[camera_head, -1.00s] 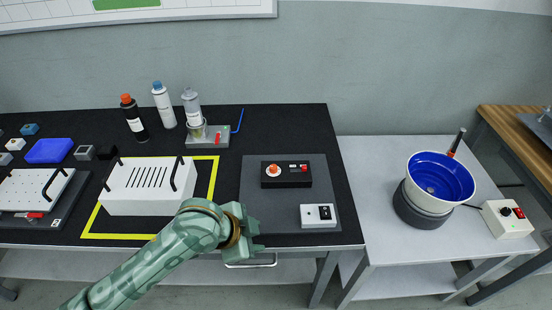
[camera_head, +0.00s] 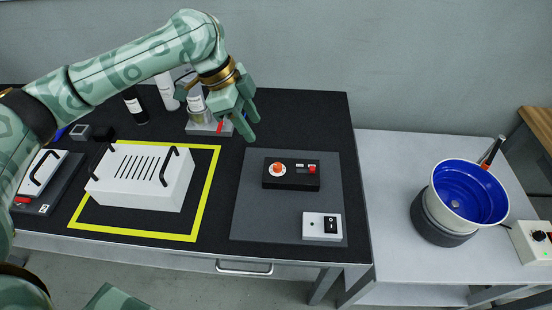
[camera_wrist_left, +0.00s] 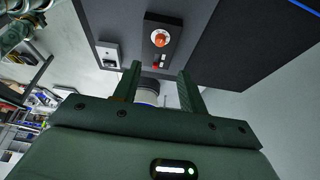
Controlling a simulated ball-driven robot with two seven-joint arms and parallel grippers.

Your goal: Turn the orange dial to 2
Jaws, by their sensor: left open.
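The orange dial (camera_head: 277,168) sits on the left part of a black control box (camera_head: 300,184), which lies on the grey mat (camera_head: 262,228). The box also has a small display and a red button to the right of the dial. My left gripper (camera_head: 250,128) is open and empty, raised above the table to the upper left of the box. In the left wrist view the dial (camera_wrist_left: 159,39) shows beyond the two spread fingers (camera_wrist_left: 160,82), apart from them. The dial's number marks are too small to read. My right gripper is not seen.
A white switch box (camera_head: 322,226) lies on the mat in front of the control box. A white vented case (camera_head: 140,178) with black handles stands inside the yellow outline. Bottles (camera_head: 165,92) stand at the back left. A blue bowl (camera_head: 468,190) is on the side table.

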